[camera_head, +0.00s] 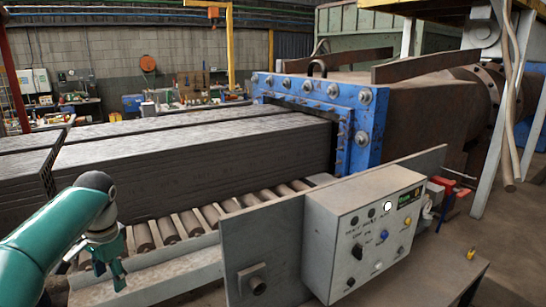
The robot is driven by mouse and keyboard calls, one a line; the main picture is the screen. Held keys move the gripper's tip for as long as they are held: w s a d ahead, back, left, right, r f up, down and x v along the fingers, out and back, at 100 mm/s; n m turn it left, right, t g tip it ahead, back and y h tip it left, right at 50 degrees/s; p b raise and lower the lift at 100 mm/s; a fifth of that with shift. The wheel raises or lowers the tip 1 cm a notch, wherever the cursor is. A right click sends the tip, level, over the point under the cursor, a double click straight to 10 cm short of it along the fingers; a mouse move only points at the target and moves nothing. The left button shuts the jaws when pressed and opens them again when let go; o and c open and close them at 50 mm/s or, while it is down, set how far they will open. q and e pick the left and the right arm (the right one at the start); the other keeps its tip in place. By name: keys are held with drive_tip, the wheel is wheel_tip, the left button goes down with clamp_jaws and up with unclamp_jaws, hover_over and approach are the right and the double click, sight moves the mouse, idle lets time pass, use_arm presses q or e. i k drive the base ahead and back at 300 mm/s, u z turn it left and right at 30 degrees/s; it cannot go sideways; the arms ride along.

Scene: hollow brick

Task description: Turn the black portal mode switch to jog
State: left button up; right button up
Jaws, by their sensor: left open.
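The grey control box (338,225) stands at the lower middle right. Its sloped face carries several small knobs and buttons. A larger black knob (357,251) sits at the left of the face, and another black knob (350,282) is near its lower left edge. The labels are too small to read, so I cannot tell which black knob is the portal mode switch or where it points. My left gripper (110,274) hangs at the lower left, fingers downward, open and empty, well left of the box. My right gripper is not in view.
A grey plate (262,240) stands between my gripper and the box. A roller conveyor (190,223) and long grey clay columns (200,150) lie behind.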

sight(357, 251)
drive_tip(key=k, duration=1)
